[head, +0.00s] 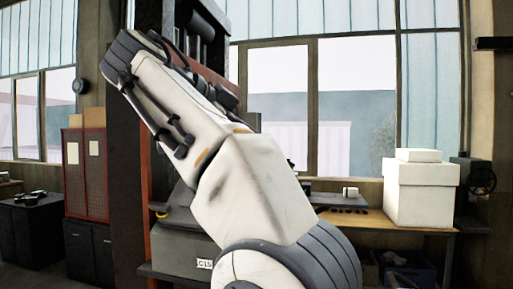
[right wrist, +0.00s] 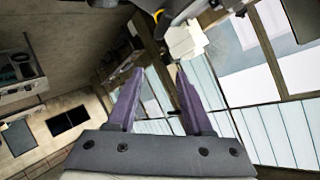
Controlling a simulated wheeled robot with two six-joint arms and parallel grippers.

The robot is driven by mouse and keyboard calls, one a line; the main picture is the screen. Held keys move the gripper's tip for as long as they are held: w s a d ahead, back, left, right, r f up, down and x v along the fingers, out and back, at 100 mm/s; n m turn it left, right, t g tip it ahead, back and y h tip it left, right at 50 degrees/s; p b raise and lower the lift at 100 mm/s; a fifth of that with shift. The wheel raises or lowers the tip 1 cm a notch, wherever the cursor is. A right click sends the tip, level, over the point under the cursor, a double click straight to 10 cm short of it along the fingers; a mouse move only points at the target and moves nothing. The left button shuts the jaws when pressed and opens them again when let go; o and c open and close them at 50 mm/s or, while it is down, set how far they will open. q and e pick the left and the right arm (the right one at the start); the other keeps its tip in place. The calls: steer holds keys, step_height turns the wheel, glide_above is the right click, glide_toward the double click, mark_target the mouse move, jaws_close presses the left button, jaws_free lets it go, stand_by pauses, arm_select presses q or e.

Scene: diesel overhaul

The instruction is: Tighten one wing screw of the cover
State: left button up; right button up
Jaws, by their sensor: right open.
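I cannot make out a cover or a wing screw in either view. One of my arms fills the middle of the head view and hides much of what is behind it. My right gripper (right wrist: 160,72) shows in the right wrist view with its two purple fingers apart. Nothing is held between them. The right wrist view is steeply tilted, with windows on its right side. A yellow-and-dark object lies beyond the fingertips, too unclear to name. My left gripper is not in view.
Two stacked white boxes (head: 421,195) stand on a wooden bench (head: 400,222) at the right. A grey labelled case (head: 172,252) sits left of my arm, partly hidden by it. A red cabinet (head: 84,178) and a dark cabinet (head: 30,235) stand at the left.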

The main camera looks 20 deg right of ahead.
steer(key=f+m+y, duration=0.1)
steer(key=m+y, duration=0.4)
steer(key=m, duration=0.6)
steer(key=w+f+m+t+y, duration=0.1)
steer(key=m+y, duration=0.4)
steer(key=m, duration=0.7)
steer(key=d+f+m+t+y, duration=0.1)
steer(key=m+y, duration=0.4)
steer(key=m, duration=0.6)
steer(key=shift+w+m+y, duration=0.3)
steer(key=shift+w+m, duration=0.05)
steer(key=shift+m, duration=0.05)
steer(key=shift+w+d, duration=0.1)
steer(key=shift+d, duration=0.05)
